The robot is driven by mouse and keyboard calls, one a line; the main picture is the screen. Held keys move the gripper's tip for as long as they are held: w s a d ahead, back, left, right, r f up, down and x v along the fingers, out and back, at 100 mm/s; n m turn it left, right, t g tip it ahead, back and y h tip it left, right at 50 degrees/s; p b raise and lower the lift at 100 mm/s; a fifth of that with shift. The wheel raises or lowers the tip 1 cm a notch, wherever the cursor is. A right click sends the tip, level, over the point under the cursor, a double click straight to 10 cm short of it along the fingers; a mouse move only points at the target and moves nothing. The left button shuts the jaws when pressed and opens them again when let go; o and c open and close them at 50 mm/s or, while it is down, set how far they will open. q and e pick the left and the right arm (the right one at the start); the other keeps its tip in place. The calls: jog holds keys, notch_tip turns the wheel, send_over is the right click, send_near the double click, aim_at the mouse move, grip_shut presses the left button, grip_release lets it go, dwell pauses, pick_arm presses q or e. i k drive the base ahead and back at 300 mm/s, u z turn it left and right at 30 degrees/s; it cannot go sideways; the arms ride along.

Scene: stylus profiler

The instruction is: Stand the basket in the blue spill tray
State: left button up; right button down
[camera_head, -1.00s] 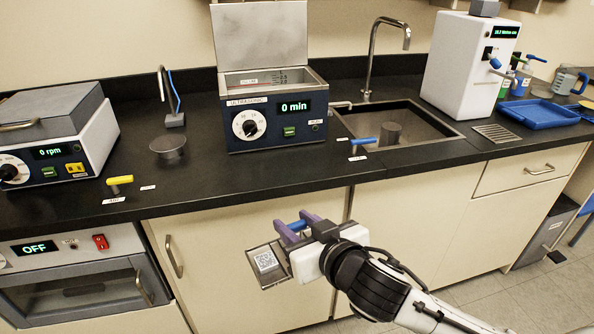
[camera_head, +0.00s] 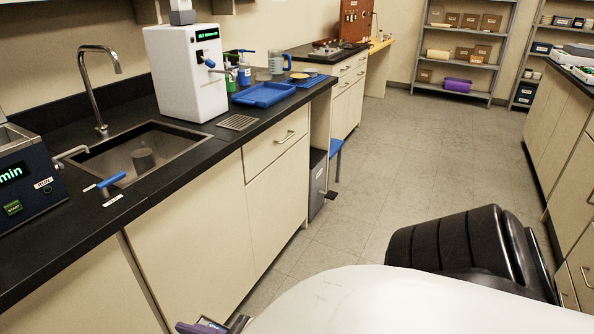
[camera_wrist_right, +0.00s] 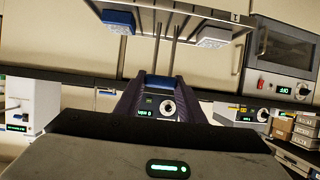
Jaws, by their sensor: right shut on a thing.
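The blue spill tray (camera_head: 265,94) lies flat on the black counter, right of the white dispenser, and looks empty. My right gripper (camera_wrist_right: 159,88) is shut on the blue handle of the basket (camera_wrist_right: 168,8). In the right wrist view, two thin metal rods run from the handle to the grey basket body, which is cut off by the top edge. In the head view, only a purple finger (camera_head: 203,327) shows at the bottom edge; the basket is mostly out of that view. My left gripper is not in view.
The white dispenser (camera_head: 186,72) and several bottles stand behind and left of the tray. A sink (camera_head: 145,150) with a tall tap is farther left. A drain grille (camera_head: 238,122) lies before the tray. Open floor (camera_head: 390,150) lies right of the counter.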

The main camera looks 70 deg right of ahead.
aim_at(265, 97)
jog(key=z, duration=3.15)
jog(key=i, duration=3.2)
jog(key=u, duration=2)
